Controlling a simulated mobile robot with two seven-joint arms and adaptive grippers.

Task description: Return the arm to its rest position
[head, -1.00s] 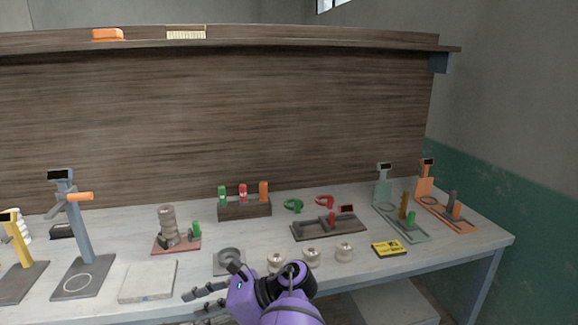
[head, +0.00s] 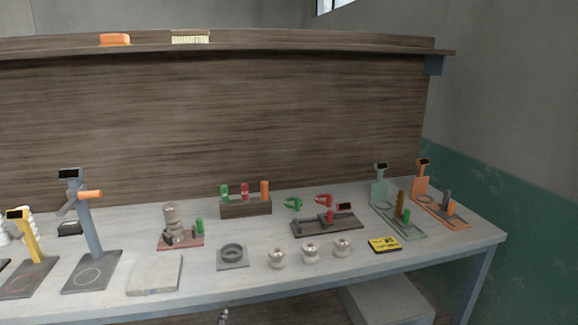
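No arm of mine shows clearly in the head view, and neither gripper can be made out. A small pale sliver (head: 223,316) shows at the bottom edge below the table; I cannot tell what it is.
Stands with small displays are at the left (head: 88,230) and right (head: 380,190). A stacked piece on a red base (head: 171,222), a wooden rack (head: 246,208), a pale slab (head: 155,275) and a yellow-black card (head: 384,244) are between. A shelf (head: 300,46) runs above.

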